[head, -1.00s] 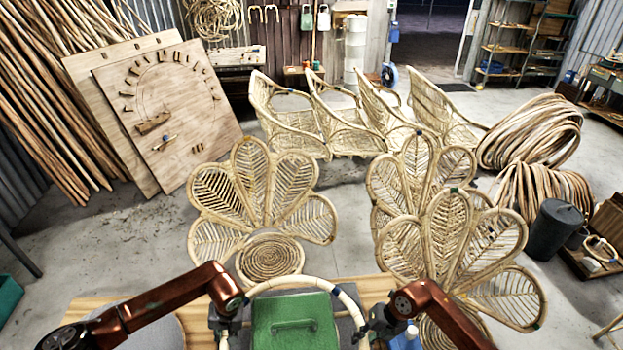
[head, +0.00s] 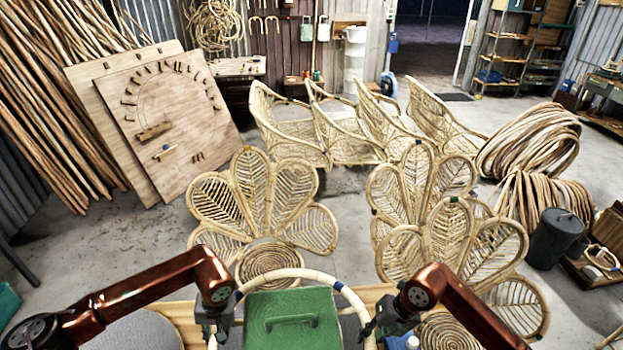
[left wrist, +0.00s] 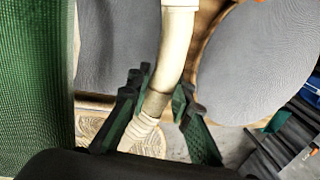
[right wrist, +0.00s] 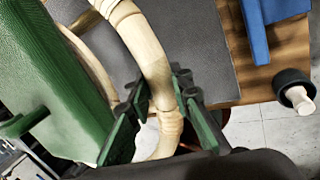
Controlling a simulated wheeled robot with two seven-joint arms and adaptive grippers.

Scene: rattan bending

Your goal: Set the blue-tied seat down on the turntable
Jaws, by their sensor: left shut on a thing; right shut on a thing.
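Both my grippers hold a pale rattan hoop (head: 301,273), its arc rising above the wooden bench in the head view; I take it for the seat. My left gripper (head: 218,318) is shut on its left side, below a pale wrapped section (left wrist: 178,40) in the left wrist view. My right gripper (head: 388,325) is shut on its right side, and the rattan (right wrist: 148,50) runs between its pads in the right wrist view. A grey round disc (head: 143,330), possibly the turntable, lies on the bench at the left.
A green box-like body with a handle (head: 292,325) stands inside the hoop's arc. The wooden bench (head: 185,318) has a blue item (right wrist: 255,35) near its edge. Beyond it stand petal-backed rattan chairs (head: 265,195), more rattan chairs (head: 345,125) and coils of rattan (head: 530,140).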

